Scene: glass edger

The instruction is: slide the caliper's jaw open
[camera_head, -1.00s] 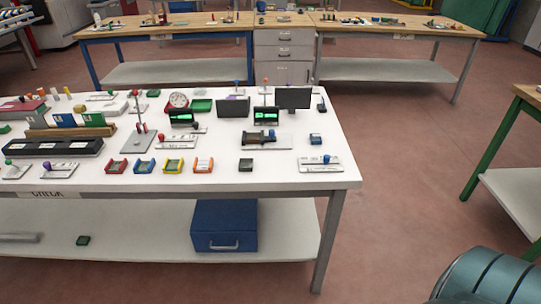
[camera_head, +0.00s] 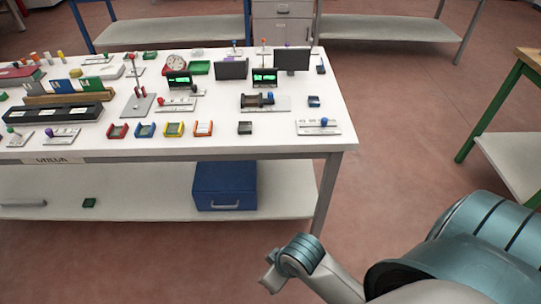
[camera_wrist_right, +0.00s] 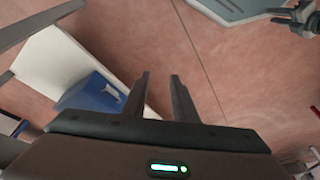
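A flat pale plate with a blue knob (camera_head: 318,126) lies at the table's front right corner. Similar knobbed plates lie elsewhere, one with a red knob (camera_head: 176,104) and one with a purple knob (camera_head: 60,136). They are too small to tell which is the caliper or how its jaw stands. My right arm (camera_head: 325,275) is in front of the table, below its top, apart from everything on it. In the right wrist view my right gripper (camera_wrist_right: 158,82) is open and empty above the floor.
The white table (camera_head: 230,143) carries several small coloured trays, a dial gauge (camera_head: 176,63) and dark screens (camera_head: 292,60). A blue box (camera_head: 224,186) stands on its lower shelf. Another bench (camera_head: 510,150) stands at the right. The floor between them is clear.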

